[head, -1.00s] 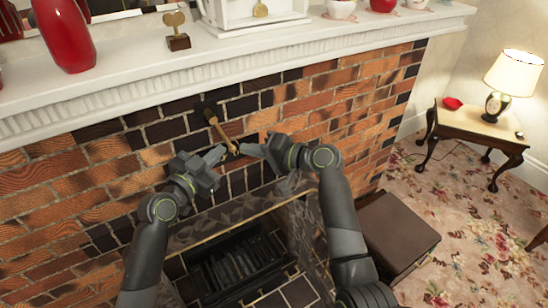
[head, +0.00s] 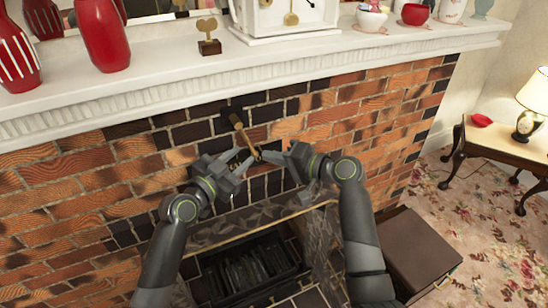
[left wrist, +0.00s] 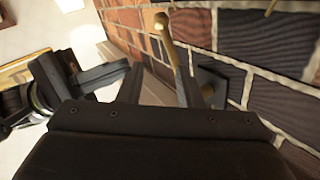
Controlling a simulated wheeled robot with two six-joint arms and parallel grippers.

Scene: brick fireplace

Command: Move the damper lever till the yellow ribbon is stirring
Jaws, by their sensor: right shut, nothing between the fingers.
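The damper lever (head: 243,133) is a brass-coloured rod on a dark mount (head: 232,113) on the brick wall. It slants down and to the right, and its lower end is between my two grippers. My left gripper (head: 243,160) is beside that end from the left. In the left wrist view the lever (left wrist: 171,48) shows beyond the parted fingers of my left gripper (left wrist: 160,90); contact is unclear. My right gripper (head: 263,154) is shut and empty, its tip close to the lever's end from the right. I see no yellow ribbon.
The white mantelpiece (head: 150,108) juts out above, carrying red vases (head: 101,35), a small heart-topped ornament (head: 208,36) and a white clock (head: 268,18). The firebox grate (head: 250,268) is below. A brown box (head: 418,250) and a lamp table (head: 495,147) are at the right.

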